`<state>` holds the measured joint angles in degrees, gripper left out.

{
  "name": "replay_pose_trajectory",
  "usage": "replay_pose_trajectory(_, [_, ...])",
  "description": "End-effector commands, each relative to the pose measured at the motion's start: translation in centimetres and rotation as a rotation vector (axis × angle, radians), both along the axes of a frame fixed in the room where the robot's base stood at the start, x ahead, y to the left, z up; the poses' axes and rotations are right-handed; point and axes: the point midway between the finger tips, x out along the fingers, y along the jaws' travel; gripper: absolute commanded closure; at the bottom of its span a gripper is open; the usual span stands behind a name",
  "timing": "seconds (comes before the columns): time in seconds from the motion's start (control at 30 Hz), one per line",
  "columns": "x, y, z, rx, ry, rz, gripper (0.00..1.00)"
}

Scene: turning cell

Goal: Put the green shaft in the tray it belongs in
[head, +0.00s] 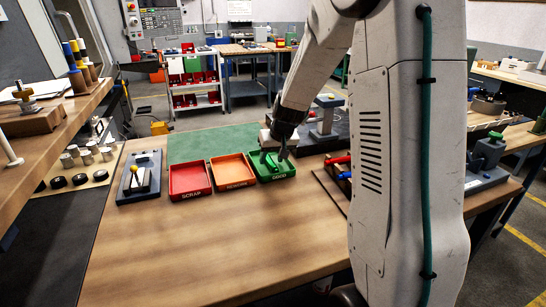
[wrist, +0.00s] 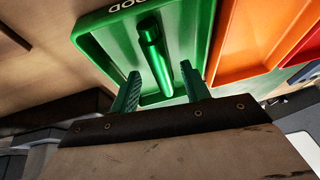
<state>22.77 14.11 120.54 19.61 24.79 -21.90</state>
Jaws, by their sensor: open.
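The green shaft (wrist: 153,50) lies in the green tray (wrist: 115,42) in the wrist view, on the tray's floor. The same tray (head: 289,176) has a white GOOD label in the head view and is the right one of three. My gripper (head: 273,160) is over this tray, pointing down. In the wrist view its fingers (wrist: 160,72) are spread apart, one to each side of the shaft, with gaps between. The shaft is hard to make out behind the fingers in the head view.
An orange REWORK tray (head: 233,170) and a red SCRAP tray (head: 190,180) stand left of the green tray. A grey fixture (head: 128,190) with a yellow knob is further left. The front of the wooden table (head: 210,245) is clear. Tools and a vise stand to the right.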

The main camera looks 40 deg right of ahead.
Motion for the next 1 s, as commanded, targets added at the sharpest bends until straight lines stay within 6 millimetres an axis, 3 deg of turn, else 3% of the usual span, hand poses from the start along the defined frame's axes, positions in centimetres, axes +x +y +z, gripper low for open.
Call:
replay_pose_trajectory(0.17, [-0.5,0.0,1.3,0.0,-0.003,-0.001,0.54])
replay_pose_trajectory(0.53, [-2.8,0.0,6.6,-0.002,-0.003,-0.001,0.54])
replay_pose_trajectory(1.0, [-3.1,0.1,7.2,0.0,0.0,0.0,0.54])
